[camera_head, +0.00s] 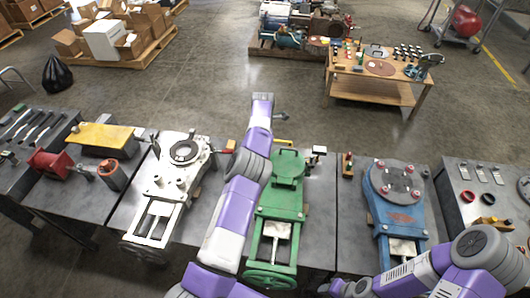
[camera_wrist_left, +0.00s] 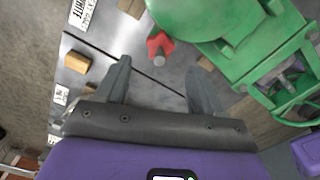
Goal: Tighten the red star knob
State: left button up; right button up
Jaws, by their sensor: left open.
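The red star knob (camera_wrist_left: 158,45) sits at the edge of the green valve body (camera_wrist_left: 195,22) in the left wrist view. My left gripper (camera_wrist_left: 157,65) is open, with its two grey fingers apart. The knob shows just beyond and between the fingertips, with nothing held. In the head view my left arm reaches over the green valve (camera_head: 287,168); I cannot make out the knob there. My right arm is at the lower right of the head view, and its gripper (camera_head: 345,288) is partly visible at the bottom edge, its opening unclear.
A white valve (camera_head: 175,170) stands left of the green one and a blue valve (camera_head: 398,195) right, on grey benches. A wooden block (camera_wrist_left: 76,62) and label cards (camera_wrist_left: 80,14) lie on the bench near my left gripper. A wooden table (camera_head: 375,72) stands farther back.

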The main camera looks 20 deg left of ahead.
pick_arm(q)
notch_tip(320, 180, down, 6)
jog(key=shift+b, duration=0.6)
jog(key=shift+c, duration=0.3)
jog(key=c, duration=1)
